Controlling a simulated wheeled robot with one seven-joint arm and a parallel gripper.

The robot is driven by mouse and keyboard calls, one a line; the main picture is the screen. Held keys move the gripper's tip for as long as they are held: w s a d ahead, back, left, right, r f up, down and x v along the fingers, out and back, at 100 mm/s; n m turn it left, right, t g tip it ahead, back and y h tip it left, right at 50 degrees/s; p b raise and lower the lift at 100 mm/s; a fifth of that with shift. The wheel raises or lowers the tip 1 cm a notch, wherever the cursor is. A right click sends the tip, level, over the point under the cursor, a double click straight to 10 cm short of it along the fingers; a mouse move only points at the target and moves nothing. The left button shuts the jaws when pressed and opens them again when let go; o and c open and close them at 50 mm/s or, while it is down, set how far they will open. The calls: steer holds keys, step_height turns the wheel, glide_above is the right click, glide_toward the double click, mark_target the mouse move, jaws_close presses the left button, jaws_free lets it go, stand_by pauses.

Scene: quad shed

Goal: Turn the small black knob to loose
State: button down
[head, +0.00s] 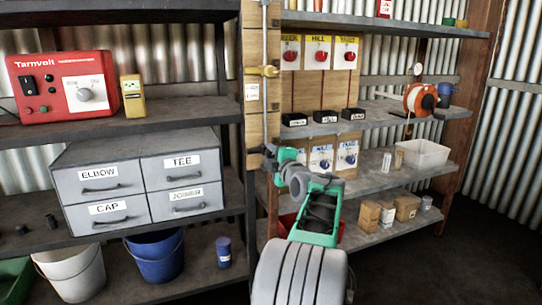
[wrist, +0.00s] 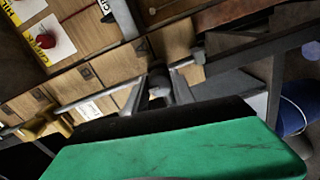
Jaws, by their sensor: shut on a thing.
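The small black knob (wrist: 158,84) sits on the thin grey pipe along the wooden post, partly hidden behind my gripper in the wrist view. In the head view my gripper (head: 271,156), green with dark fingers, reaches the pipe's lower part beside the post. Its jaws are closed at the knob, which they mostly cover in the head view. The green gripper body fills the bottom of the wrist view. The way the knob is turned cannot be read.
A yellow valve handle (head: 262,71) crosses the pipe higher up. Red knobs (head: 291,55) on labelled panels are to the right. A grey drawer cabinet (head: 135,148) stands left, with a blue bucket (head: 155,258) below. A shelf with boxes is at lower right.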

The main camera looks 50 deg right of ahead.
steer(key=c, duration=1.1)
jaws_free()
steer(key=shift+o, duration=0.2)
steer(key=p+v, duration=0.1)
steer(key=v, duration=0.6)
steer(key=shift+s+a+p, duration=0.2)
steer(key=shift+s+p, duration=0.15)
